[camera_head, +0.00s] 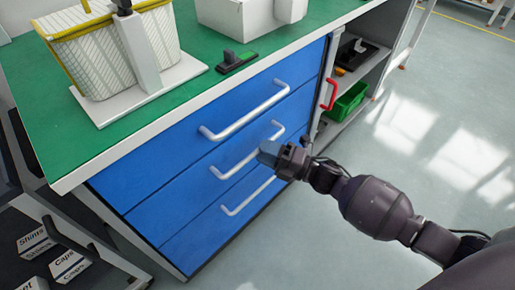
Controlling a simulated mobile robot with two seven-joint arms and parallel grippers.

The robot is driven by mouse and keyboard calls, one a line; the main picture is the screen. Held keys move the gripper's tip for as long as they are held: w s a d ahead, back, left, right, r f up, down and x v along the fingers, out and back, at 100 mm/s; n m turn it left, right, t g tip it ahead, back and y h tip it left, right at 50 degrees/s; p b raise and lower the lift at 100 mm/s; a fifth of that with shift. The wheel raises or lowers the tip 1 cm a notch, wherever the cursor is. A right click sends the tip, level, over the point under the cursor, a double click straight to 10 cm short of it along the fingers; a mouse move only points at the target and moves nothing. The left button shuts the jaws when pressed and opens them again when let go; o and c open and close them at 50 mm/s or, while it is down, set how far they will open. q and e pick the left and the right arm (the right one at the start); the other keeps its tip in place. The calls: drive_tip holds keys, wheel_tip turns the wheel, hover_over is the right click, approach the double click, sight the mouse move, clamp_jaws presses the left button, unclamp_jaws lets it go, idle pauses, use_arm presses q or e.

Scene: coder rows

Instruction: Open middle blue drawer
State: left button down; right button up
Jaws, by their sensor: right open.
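The blue drawer unit shows three stacked drawers, all closed, each with a silver bar handle. The middle blue drawer (182,184) lies between the top drawer (165,150) and the bottom drawer (203,232). Its handle (234,164) slants up to the right. My right gripper (268,151) is at the right part of this handle and hides some of it. The jaws are open, but I cannot tell whether they are around the handle or only in front of it. My left gripper is not in view.
The green worktop (212,28) above holds a wire basket (88,62), a white box (240,14) and a small black tool (236,61). A red handle (329,94) and a green bin (346,102) are to the right. The floor (440,120) on the right is clear.

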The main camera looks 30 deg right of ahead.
drive_tip(key=shift+x, duration=1.2)
drive_tip(key=shift+c, duration=0.3)
clamp_jaws()
